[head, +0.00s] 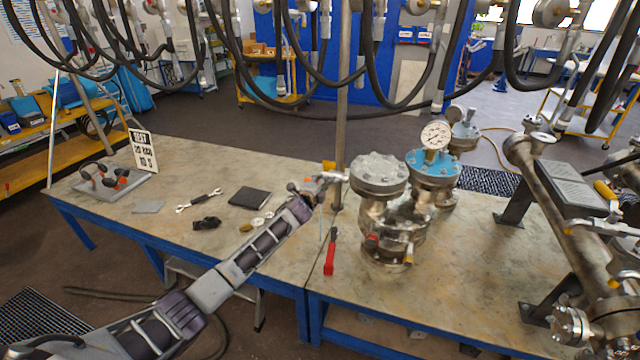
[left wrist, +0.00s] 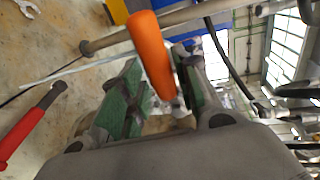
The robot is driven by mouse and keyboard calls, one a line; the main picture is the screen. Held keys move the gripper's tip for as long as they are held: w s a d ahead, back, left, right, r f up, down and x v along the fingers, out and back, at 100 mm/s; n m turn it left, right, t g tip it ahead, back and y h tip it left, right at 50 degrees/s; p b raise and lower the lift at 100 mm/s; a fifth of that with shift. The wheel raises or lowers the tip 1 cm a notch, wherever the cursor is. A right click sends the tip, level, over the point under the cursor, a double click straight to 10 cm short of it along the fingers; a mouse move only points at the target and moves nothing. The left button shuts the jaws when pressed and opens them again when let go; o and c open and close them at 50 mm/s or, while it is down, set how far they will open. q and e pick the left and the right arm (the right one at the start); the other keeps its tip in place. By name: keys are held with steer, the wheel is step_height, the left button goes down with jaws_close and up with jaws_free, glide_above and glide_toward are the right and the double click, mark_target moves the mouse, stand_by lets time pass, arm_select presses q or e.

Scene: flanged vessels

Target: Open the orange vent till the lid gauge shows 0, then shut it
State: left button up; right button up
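The orange vent handle (head: 328,166) shows at the tip of my left arm, beside the upright pole and left of the grey-lidded vessel (head: 378,176). In the left wrist view the orange handle (left wrist: 152,52) stands slightly tilted between the green-padded fingers. My left gripper (head: 318,186) is there, and its fingers (left wrist: 162,90) are apart, the right one close to the handle; contact is unclear. The lid gauge (head: 436,135) is a white round dial above the blue-lidded vessel (head: 434,168); its needle is too small to read. My right gripper is not in view.
A red-handled tool (head: 330,252) lies in front of the pole. A wrench (head: 198,200), a black pad (head: 249,198) and a sign (head: 143,150) are on the left table. Black hoses (head: 400,95) hang overhead. A large pipe assembly (head: 560,200) stands at right.

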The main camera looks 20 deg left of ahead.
arm_select(q)
steer(key=shift+o, duration=0.6)
steer(key=shift+r, duration=0.1)
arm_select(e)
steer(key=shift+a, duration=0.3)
arm_select(q)
steer(key=shift+r, duration=0.1)
steer(key=v, duration=1.1)
steer(key=shift+s, duration=0.4)
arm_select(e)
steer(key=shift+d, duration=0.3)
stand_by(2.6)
